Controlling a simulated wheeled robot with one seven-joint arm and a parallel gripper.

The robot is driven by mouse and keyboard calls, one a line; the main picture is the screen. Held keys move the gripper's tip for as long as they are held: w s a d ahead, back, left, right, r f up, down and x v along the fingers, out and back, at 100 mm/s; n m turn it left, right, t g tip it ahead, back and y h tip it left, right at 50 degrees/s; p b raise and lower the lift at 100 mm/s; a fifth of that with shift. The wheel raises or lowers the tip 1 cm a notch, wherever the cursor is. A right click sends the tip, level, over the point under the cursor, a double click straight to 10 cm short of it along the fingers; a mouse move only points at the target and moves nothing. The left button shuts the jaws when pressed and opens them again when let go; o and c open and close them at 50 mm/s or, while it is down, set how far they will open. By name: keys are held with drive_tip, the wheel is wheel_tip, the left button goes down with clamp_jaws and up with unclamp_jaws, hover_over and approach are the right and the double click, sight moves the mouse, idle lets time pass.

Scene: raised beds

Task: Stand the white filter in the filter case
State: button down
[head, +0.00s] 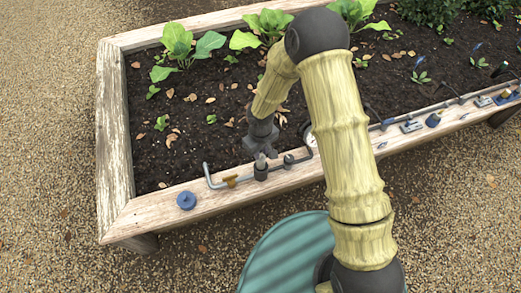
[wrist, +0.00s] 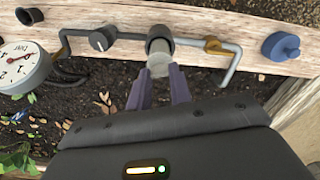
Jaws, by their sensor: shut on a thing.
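The white filter (wrist: 158,66) looks pale grey and is a short cylinder. My gripper (wrist: 161,76) is shut on it, with a finger on either side. The filter case (wrist: 159,34) is a dark, open-topped cup on the bed's wooden rim. The filter's far end is at the case's mouth; I cannot tell how deep it sits. In the head view the filter (head: 261,161) shows as a pale piece between my gripper (head: 263,153) and the case (head: 260,173), and looks roughly upright. A blue cap (head: 186,200) lies apart on the rim, left of the case.
A bent grey pipe (head: 209,178) with a brass valve (head: 231,181) runs left of the case. A dark knob (wrist: 102,39) and a round gauge (wrist: 22,68) are on its other side. Leafy plants (head: 185,45) grow in the soil. More fittings (head: 411,126) line the rim at right.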

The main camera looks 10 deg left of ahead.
drive_tip(key=shift+f+b, duration=2.65)
drive_tip(key=shift+f, duration=1)
drive_tip(key=c, duration=0.7)
unclamp_jaws()
drive_tip(key=shift+r, duration=0.1)
drive_tip(key=shift+r+p, duration=2.9)
drive_tip(key=shift+r, duration=0.6)
